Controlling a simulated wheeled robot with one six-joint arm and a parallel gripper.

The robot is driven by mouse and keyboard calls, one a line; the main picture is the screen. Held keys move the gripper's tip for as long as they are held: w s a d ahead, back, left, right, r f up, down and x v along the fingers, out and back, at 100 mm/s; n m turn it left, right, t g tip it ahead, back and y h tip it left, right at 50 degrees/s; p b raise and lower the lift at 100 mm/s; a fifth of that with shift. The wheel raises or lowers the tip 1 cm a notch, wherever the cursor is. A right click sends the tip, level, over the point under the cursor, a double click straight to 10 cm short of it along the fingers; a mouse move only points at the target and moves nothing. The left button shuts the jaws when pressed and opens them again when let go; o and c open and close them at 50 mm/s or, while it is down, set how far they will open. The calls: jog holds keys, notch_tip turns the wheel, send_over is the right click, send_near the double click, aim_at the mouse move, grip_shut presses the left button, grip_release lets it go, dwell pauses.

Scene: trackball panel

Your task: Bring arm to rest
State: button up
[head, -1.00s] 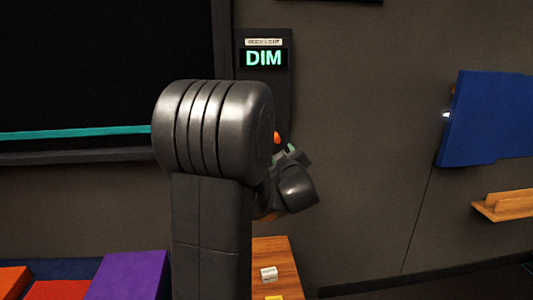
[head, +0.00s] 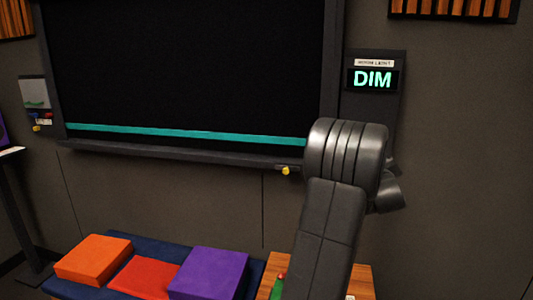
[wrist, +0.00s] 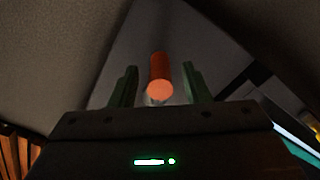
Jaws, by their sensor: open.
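My arm rises in the lower right of the head view and hides part of the wall panel (head: 388,105), whose display (head: 373,79) reads DIM in green. My gripper (wrist: 155,85) shows in the wrist view with its two green fingers apart. An orange trackball-like round knob or cylinder (wrist: 160,75) shows between the fingers in the picture. I cannot tell how far it is from them, and nothing is clearly gripped. In the head view my fingers are hidden behind my arm.
A large dark screen (head: 190,65) with a teal stripe fills the wall left of my arm. Below it are an orange block (head: 93,259), a red block (head: 143,279) and a purple block (head: 208,273) on a blue mat (head: 60,288). A wooden surface (head: 361,277) lies under my arm.

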jog(key=shift+w+d, duration=0.15)
jog(key=shift+w, duration=0.35)
jog(key=shift+s, duration=0.1)
jog(key=b+v, duration=0.1)
jog(key=v, duration=1.3)
jog(key=p+x, duration=0.1)
jog(key=x, duration=1.3)
jog(key=shift+d+r+n, duration=0.3)
jog(key=shift+d+n, duration=0.25)
jog(key=shift+n, duration=0.45)
